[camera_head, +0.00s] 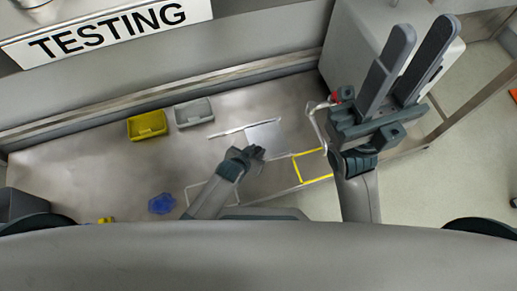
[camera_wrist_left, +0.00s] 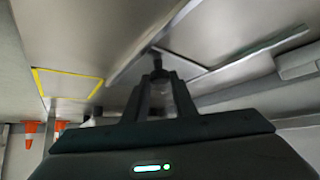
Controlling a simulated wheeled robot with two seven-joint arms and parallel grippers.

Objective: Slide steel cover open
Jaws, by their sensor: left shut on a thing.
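The steel cover (camera_head: 265,137) is a flat, pale grey plate on the grey bench, beside a thin light rail (camera_head: 228,133). In the left wrist view, the cover (camera_wrist_left: 188,66) lies just beyond my fingertips. My left gripper (camera_head: 254,153) is at the cover's near edge. In the left wrist view, my left gripper (camera_wrist_left: 158,72) is shut on a small dark knob (camera_wrist_left: 157,60) at the cover; its fingers partly hide it. My right gripper (camera_head: 422,32) is raised at the right, its two fingers apart and empty.
A yellow bin (camera_head: 147,125) and a grey bin (camera_head: 194,112) stand at the back of the bench. A blue object (camera_head: 162,204) lies at the front left. A yellow outlined square (camera_head: 314,166) is right of the cover. A large grey box (camera_head: 350,40) stands behind my right arm.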

